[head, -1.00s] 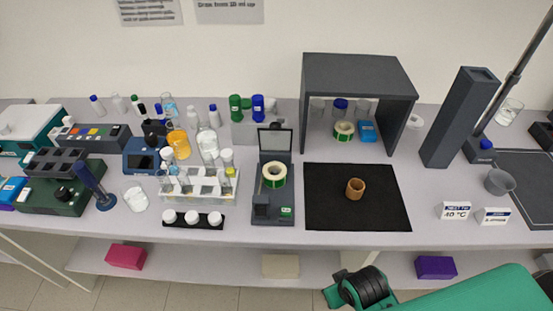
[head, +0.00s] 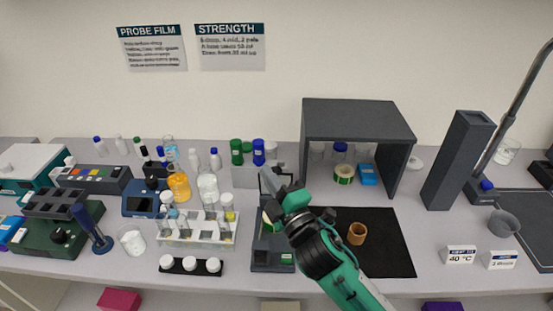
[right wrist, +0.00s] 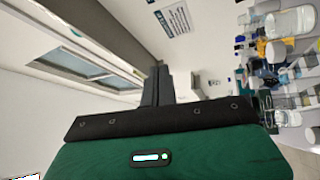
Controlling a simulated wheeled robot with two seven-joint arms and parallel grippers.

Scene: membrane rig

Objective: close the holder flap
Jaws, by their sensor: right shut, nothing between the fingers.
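The holder (head: 272,264), a dark narrow stand, sits on the bench left of the black mat. In the earlier head view its flap stands upright at the back; now the gripper and arm cover most of it. A green and cream ring in the holder is largely hidden behind my arm. My right gripper (head: 281,180) is shut and empty at the height of the flap's top. Whether it touches the flap I cannot tell. Its closed fingers also show in the right wrist view (right wrist: 157,87). My left gripper is not in view.
A rack of tubes (head: 197,236) and white-capped jars (head: 190,265) stand left of the holder. The black mat (head: 390,250) with a brown ring (head: 357,233) lies to the right. A grey open-fronted box (head: 358,120) stands behind the mat.

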